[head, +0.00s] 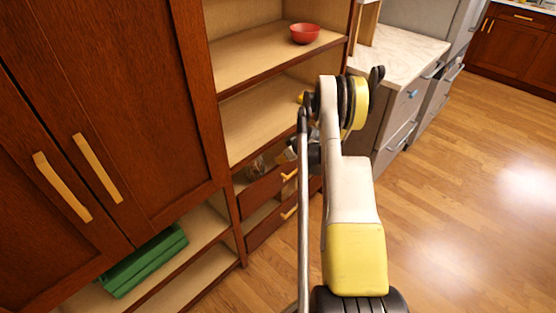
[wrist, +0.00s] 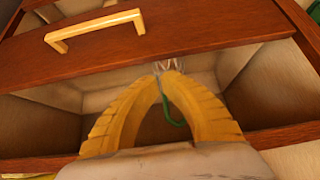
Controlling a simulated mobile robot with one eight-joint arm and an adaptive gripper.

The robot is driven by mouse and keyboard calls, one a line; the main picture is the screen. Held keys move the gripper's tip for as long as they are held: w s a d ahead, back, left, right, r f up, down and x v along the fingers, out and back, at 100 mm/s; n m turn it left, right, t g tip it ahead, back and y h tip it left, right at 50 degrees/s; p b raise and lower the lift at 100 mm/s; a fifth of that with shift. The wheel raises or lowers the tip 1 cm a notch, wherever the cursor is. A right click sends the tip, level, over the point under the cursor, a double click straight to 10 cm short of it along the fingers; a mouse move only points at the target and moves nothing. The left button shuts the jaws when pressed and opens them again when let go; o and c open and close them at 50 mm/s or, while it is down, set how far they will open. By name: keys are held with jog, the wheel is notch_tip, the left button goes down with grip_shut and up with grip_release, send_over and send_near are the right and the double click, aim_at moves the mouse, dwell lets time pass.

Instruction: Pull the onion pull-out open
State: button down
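In the head view, an upper wooden pull-out front (head: 262,195) and a lower one (head: 262,230) sit low in the shelf unit, each with a yellow handle. Small items (head: 257,165) lie behind the upper front; I cannot make out an onion. My gripper (head: 287,152) is just above this front, partly hidden by my arm. In the wrist view, my gripper's yellow fingers (wrist: 167,72) bow together at the tips over an open-topped compartment. A wooden front (wrist: 200,30) with a yellow handle (wrist: 95,30) is beyond them, apart from the fingers. A thin green item with metal wires (wrist: 172,115) shows between and behind the fingers.
A red bowl (head: 304,33) stands on the upper shelf. Tall cabinet doors (head: 120,100) are at left, with a green rack (head: 145,262) on a low shelf. A marble-topped counter (head: 400,45) is at right. The wooden floor (head: 470,210) at right is clear.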

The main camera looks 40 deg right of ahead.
jog(key=b+x, duration=0.2)
jog(key=x, duration=0.4)
jog(key=shift+w+f, duration=0.25)
jog(key=shift+s, duration=0.1)
